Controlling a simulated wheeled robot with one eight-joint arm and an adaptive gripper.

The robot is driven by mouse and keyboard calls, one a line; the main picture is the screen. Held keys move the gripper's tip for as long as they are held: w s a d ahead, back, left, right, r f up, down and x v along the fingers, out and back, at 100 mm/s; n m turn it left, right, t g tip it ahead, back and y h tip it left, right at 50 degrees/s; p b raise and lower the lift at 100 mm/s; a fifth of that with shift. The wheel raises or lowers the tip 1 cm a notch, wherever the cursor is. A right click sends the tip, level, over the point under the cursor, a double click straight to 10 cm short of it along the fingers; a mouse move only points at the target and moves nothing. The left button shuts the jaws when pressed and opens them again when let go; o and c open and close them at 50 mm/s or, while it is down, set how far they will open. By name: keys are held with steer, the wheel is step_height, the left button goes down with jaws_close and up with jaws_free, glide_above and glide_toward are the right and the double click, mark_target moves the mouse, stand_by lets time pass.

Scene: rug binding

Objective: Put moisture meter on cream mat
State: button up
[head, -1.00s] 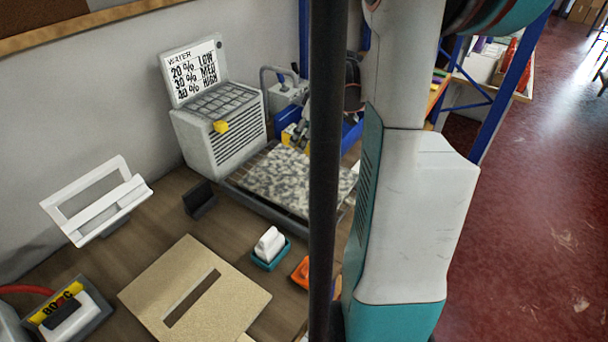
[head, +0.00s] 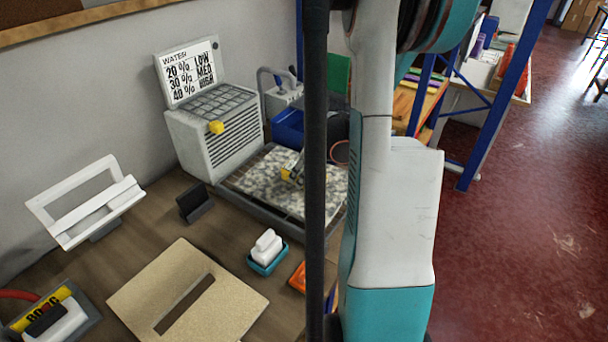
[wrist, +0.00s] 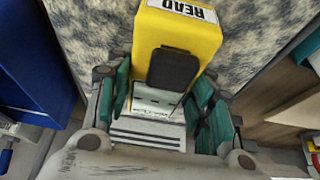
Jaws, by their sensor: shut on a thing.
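The moisture meter (wrist: 185,40) is a yellow block with a black panel and a "READ" label. In the wrist view my gripper (wrist: 162,95) is shut on it, with teal fingers on both sides. In the head view the yellow meter (head: 287,175) shows over the speckled rug piece, just left of a dark vertical post that hides most of my gripper. I cannot tell whether it touches the rug. A flat cream mat (head: 230,302) with a long dark slot lies on the wooden bench at the front, away from the meter.
The speckled rug piece (head: 265,180) lies on a dark tray. A grey heater-like box (head: 225,150) with a water chart stands behind it. A blue bin (head: 288,128), black holder (head: 195,203), teal dish with a white block (head: 267,253) and white stand (head: 85,203) are around.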

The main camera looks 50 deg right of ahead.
steer(key=shift+f, duration=0.15)
steer(key=o, duration=1.2)
steer(key=shift+r, duration=0.2)
steer(key=p+v, duration=0.3)
steer(key=v, duration=0.9)
